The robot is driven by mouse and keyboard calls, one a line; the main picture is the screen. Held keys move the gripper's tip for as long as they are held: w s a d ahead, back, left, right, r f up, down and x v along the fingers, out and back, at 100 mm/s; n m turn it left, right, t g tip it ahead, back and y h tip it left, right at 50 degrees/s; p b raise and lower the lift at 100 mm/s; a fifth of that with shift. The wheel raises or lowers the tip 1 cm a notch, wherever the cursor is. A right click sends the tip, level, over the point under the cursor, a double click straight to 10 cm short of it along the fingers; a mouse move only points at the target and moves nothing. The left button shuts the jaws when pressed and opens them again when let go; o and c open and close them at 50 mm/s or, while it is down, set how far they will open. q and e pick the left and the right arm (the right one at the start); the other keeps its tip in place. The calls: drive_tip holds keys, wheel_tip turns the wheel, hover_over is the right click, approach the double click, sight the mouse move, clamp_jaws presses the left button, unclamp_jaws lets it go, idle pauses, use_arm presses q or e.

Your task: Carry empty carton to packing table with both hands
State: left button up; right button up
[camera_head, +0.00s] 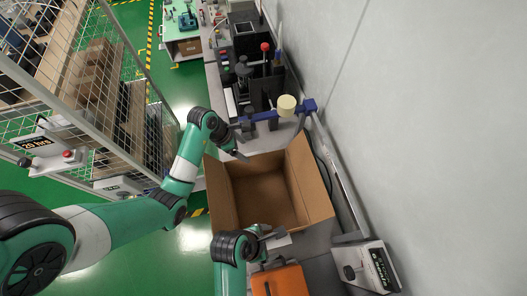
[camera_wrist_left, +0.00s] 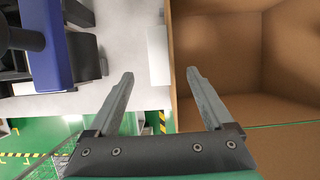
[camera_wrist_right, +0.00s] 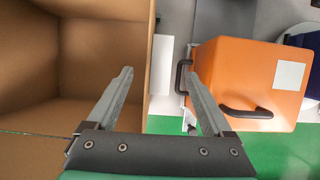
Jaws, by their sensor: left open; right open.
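The brown carton (camera_head: 268,195) stands open-topped and empty on the grey bench (camera_head: 320,240). Its side flaps or walls lean outward. My left gripper (camera_head: 243,143) is open at the carton's far edge. In the left wrist view its fingers (camera_wrist_left: 160,75) straddle the edge of the carton (camera_wrist_left: 240,55), one over the inside and one outside. My right gripper (camera_head: 272,236) is open at the near edge. In the right wrist view its fingers (camera_wrist_right: 157,71) likewise straddle the edge of the carton (camera_wrist_right: 100,60). Contact with the cardboard cannot be told.
An orange case (camera_head: 283,280) with black handles sits close beside my right gripper. A blue clamp-like device (camera_head: 275,116) stands just beyond the carton. A scale display (camera_head: 367,266) is at the right. A wire cage (camera_head: 85,80) stands left; a green-topped table (camera_head: 182,22) is far back.

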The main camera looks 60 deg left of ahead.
sight(253, 157)
use_arm(q)
drive_tip(key=x, duration=0.9)
use_arm(e)
drive_tip(key=x, duration=0.9)
use_arm(q)
clamp_jaws()
use_arm(e)
clamp_jaws()
use_arm(q)
drive_tip(key=shift+r, duration=0.1)
use_arm(e)
drive_tip(key=shift+r, duration=0.1)
